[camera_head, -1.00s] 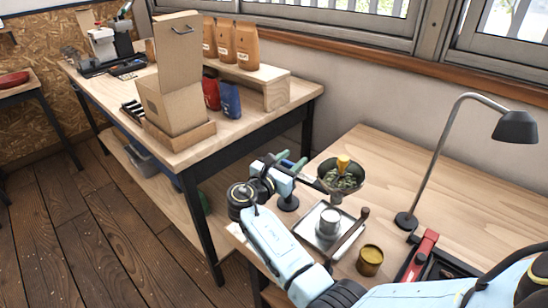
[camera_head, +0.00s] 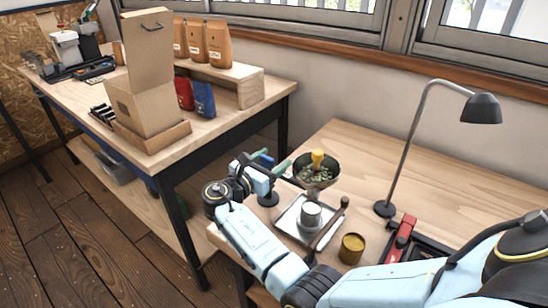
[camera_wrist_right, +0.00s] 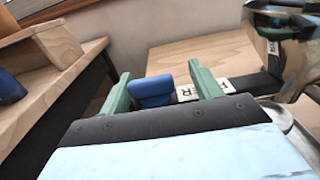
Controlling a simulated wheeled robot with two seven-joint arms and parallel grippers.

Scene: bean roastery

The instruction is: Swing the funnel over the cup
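The funnel (camera_head: 317,177) is a dark bowl of green beans with a yellow piece standing in it. The cup (camera_head: 310,216), pale and round, stands on that tray, in front of the funnel. My right gripper (camera_head: 272,163) is left of the funnel, its green fingers apart. In the wrist view, a blue block (camera_wrist_right: 151,91) shows between the open fingers (camera_wrist_right: 160,90), with gaps at its sides; I cannot tell what it belongs to. My left gripper is not in view.
A brown jar (camera_head: 351,248) and a red-handled tool (camera_head: 401,239) are right of the tray. A dark-handled stick (camera_head: 328,226) lies across the tray's right side. A desk lamp (camera_head: 405,160) stands behind. Bare tabletop (camera_head: 365,160) lies behind the funnel.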

